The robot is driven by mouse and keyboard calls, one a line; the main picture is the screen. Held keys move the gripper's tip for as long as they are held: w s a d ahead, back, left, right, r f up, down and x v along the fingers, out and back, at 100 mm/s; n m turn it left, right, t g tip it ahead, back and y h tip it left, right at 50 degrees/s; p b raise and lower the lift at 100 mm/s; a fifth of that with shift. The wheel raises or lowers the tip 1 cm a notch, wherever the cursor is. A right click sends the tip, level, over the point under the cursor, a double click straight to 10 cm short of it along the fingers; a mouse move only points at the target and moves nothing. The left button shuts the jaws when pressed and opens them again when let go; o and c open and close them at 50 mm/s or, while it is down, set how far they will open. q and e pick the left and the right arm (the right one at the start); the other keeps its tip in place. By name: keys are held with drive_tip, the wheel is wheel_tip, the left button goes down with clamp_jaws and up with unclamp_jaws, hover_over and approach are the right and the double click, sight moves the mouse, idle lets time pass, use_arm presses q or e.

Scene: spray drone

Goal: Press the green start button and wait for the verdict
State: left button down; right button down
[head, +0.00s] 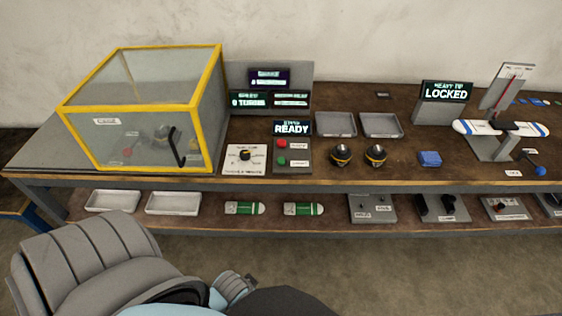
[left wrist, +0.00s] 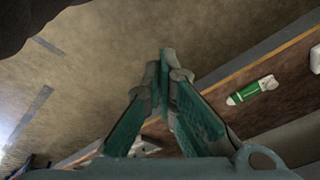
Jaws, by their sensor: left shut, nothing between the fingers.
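The green start button (head: 282,161) is on a small grey control box (head: 292,155) at the front of the bench, below a red button (head: 282,143). The screen (head: 292,128) above the box reads READY. My left gripper (left wrist: 167,55) is shut and empty in the left wrist view, its fingertips together over the floor beside the bench edge. In the head view my left arm is low at the front left, well short of the button, and its fingertips cannot be made out. My right gripper is not in view.
A yellow-framed clear cage (head: 140,110) stands left of the box, with a dial panel (head: 245,158) between them. Two dark round motors (head: 341,155) and grey trays (head: 336,124) are to the right. A LOCKED sign (head: 446,92) stands further right. Green-and-white packs (head: 244,208) lie on the lower shelf.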

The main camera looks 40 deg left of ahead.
use_arm(q)
drive_tip(key=w+d+r+t, duration=0.1)
drive_tip(key=w+r, duration=0.2)
drive_tip(key=r, duration=0.4)
drive_tip(key=w+r+t, duration=0.1)
drive_tip(key=w+r, duration=0.2)
drive_tip(key=r, duration=0.4)
drive_tip(key=w+a+r+n+t+h, duration=0.1)
drive_tip(key=w+a, duration=0.2)
drive_tip(key=w, duration=0.5)
drive_tip(key=w+a+r+n+h, duration=0.1)
drive_tip(key=w+a+r, duration=0.15)
drive_tip(key=w, duration=0.55)
drive_tip(key=w+a+r+n+t, duration=0.3)
drive_tip(key=w+a+r+n, duration=0.2)
drive_tip(key=w+a+r, duration=0.6)
drive_tip(key=shift+w+a+r+h, duration=0.4)
drive_tip(key=shift+w+a, duration=0.4)
drive_tip(key=shift+w, duration=0.25)
